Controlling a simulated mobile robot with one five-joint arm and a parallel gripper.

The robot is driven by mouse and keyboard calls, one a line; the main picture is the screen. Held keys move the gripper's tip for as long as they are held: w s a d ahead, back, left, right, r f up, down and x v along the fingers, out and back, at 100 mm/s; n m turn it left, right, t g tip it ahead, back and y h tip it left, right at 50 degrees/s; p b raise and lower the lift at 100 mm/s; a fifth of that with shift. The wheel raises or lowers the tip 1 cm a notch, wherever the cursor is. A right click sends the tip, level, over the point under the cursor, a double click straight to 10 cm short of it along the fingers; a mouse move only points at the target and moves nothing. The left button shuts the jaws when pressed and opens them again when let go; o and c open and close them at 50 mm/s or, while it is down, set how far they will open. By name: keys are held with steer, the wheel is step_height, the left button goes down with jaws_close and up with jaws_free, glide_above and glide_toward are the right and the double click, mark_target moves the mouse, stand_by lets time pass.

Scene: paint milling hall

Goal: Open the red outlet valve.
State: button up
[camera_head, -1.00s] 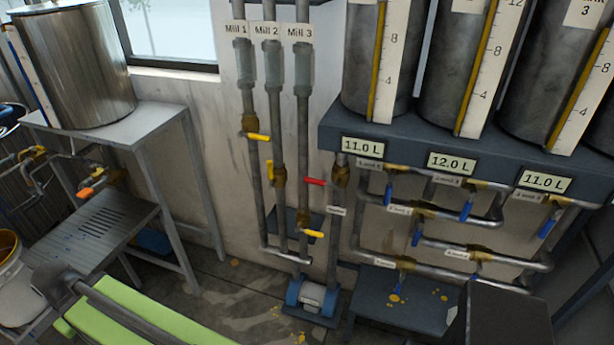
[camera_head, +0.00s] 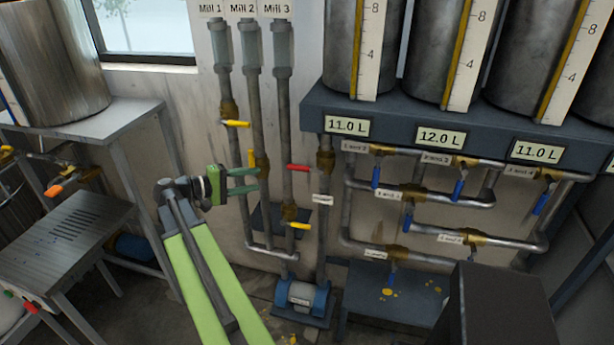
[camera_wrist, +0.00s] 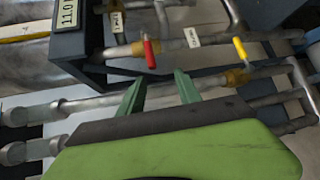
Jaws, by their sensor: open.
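The red valve handle (camera_head: 299,168) sticks out to the left from a brass valve (camera_head: 325,160) on the vertical outlet pipe, right of the mill pipes. In the wrist view the red handle (camera_wrist: 150,52) shows just beyond my fingertips, apart from them. My gripper (camera_head: 258,180) is open and empty, at the left of the red handle and in front of the Mill pipes in the head view. Its two green fingers (camera_wrist: 158,76) also show in the wrist view. The label by the red handle is too small to read.
Yellow handles sit on the Mill pipes, upper (camera_head: 236,123) and lower (camera_head: 299,225); one yellow handle (camera_wrist: 241,48) shows in the wrist view. Blue-handled valves (camera_head: 376,177) and tanks stand at right. A pump (camera_head: 301,296) sits below. A metal table (camera_head: 75,235) stands at left.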

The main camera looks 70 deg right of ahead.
mark_target(306, 167)
steer(key=shift+g, duration=0.3)
steer(key=x, duration=0.6)
steer(key=r+b+x, duration=0.1)
steer(key=x, duration=0.5)
steer(key=b+x, duration=0.1)
steer(key=x, duration=0.6)
steer(key=shift+s+r, duration=0.1)
steer(key=shift+r, duration=0.15)
steer(key=shift+c, duration=0.2)
jaws_close()
steer(key=shift+r, duration=0.1)
